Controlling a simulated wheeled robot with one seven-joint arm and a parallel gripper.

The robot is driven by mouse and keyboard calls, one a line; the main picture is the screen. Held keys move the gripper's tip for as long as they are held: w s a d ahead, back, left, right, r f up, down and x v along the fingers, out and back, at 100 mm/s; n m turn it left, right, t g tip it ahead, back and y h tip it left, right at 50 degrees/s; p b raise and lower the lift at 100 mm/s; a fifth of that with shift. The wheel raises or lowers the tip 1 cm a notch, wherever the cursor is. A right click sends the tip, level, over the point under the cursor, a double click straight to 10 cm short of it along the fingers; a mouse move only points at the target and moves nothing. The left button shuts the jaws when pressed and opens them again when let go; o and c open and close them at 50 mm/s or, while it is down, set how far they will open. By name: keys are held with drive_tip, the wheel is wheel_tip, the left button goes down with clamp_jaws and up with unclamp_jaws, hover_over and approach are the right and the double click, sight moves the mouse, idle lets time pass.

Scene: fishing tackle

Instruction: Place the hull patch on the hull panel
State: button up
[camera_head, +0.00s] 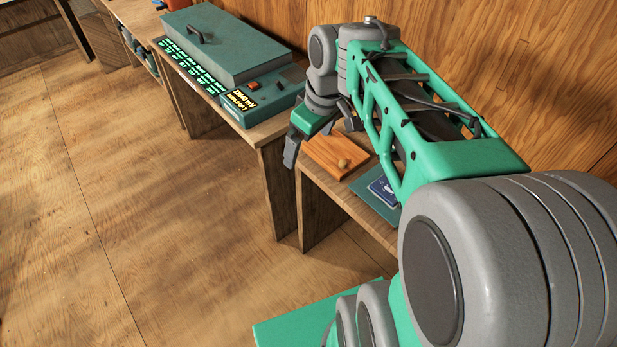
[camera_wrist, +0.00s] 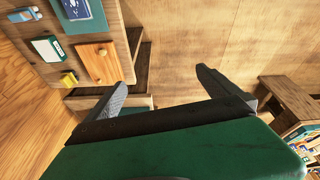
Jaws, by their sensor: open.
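An orange-brown wooden board, likely the hull panel (camera_head: 330,154), lies flat on the bench. A round tan knob-like piece (camera_head: 343,163) sits near its edge. The board (camera_wrist: 88,57) and the knob-like piece (camera_wrist: 102,52) also show in the wrist view. I cannot tell for sure which item is the hull patch. My gripper (camera_head: 318,138) is beside the board's far left end in the head view, above the bench edge. In the wrist view my gripper (camera_wrist: 160,80) is open with nothing between its fingers, and the board lies left of them.
A blue printed item (camera_head: 383,190) lies on a teal mat (camera_head: 362,187) beside the board. A green-and-white box (camera_wrist: 47,48), a yellow item (camera_wrist: 68,79) and a blue item (camera_wrist: 24,14) are nearby. A large teal case (camera_head: 225,45) stands on the neighbouring bench.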

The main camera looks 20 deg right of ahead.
drive_tip(key=s+a+m+t, duration=0.1)
drive_tip(key=s+m, duration=0.2)
drive_tip(key=s, duration=0.1)
drive_tip(key=s+a+f+m+t+h, duration=0.1)
drive_tip(key=s+a+m, duration=0.1)
drive_tip(key=s+m, duration=0.1)
drive_tip(key=shift+s+a+f, duration=0.25)
drive_tip(key=shift+s+f, duration=0.05)
drive_tip(key=shift+s, duration=0.5)
